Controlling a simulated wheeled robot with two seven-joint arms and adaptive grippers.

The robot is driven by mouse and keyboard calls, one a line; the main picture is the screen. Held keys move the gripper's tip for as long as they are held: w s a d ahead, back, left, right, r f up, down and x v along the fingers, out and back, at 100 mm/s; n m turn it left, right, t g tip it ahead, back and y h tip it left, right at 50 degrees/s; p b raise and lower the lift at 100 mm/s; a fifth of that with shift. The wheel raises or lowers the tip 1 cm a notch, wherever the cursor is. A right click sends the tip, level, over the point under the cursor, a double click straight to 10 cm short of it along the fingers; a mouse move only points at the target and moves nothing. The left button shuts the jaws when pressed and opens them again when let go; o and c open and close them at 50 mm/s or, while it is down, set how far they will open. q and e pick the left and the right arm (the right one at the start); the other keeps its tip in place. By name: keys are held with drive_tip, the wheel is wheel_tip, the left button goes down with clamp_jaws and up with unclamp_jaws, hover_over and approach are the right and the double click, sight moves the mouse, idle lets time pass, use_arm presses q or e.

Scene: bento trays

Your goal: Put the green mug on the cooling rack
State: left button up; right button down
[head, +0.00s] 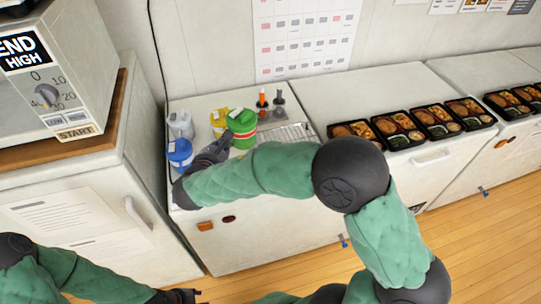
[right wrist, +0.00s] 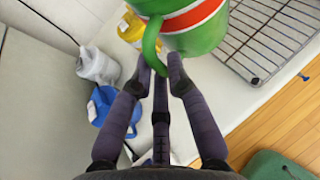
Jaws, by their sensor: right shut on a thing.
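The green mug (head: 242,122), with a red and white band, is among containers on the left white counter. In the right wrist view, the mug (right wrist: 207,38) is at the top, its green handle (right wrist: 150,42) toward my fingers. My right gripper (right wrist: 160,66) is shut on that handle. In the head view, my right gripper (head: 214,153) reaches the mug from the front left. I cannot tell whether the mug is lifted. The wire cooling rack (head: 289,133) lies right of the mug, partly hidden by my right arm; it also shows in the wrist view (right wrist: 262,42). My left gripper (head: 184,297) is low at the bottom edge, its jaws unclear.
A yellow container (head: 218,121), a grey-white one (head: 181,124) and a blue one (head: 180,152) stand left of the mug. Small orange and grey bottles (head: 262,103) stand behind the rack. Several bento trays (head: 398,141) line the counter to the right.

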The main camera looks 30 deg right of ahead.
sight(238, 145)
drive_tip(key=s+a+r+m+g+h+b, duration=0.2)
drive_tip(key=a, duration=0.2)
drive_tip(key=d+f+b, duration=0.1)
drive_tip(key=d, duration=0.2)
drive_tip(key=w+d+f+b, duration=0.1)
drive_tip(key=d+f, duration=0.1)
drive_tip(key=w+d+f, duration=0.1)
drive_tip(key=d, duration=0.2)
drive_tip(key=shift+w+d+f+b, duration=0.15)
drive_tip(key=shift+d+f+b, duration=0.1)
drive_tip(key=shift+d+b, duration=0.15)
drive_tip(key=d+f+b, duration=0.1)
drive_tip(key=f, duration=0.2)
drive_tip(key=w+d+f+b, duration=0.1)
drive_tip(key=d+f+b, duration=0.1)
drive_tip(key=f, duration=0.1)
drive_tip(key=d+f+b, duration=0.1)
drive_tip(key=f, duration=0.2)
drive_tip(key=shift+w+d+b, duration=0.3)
drive_tip(key=shift+r, duration=0.15)
drive_tip(key=c, duration=1.2)
unclamp_jaws()
drive_tip(key=shift+s, duration=0.1)
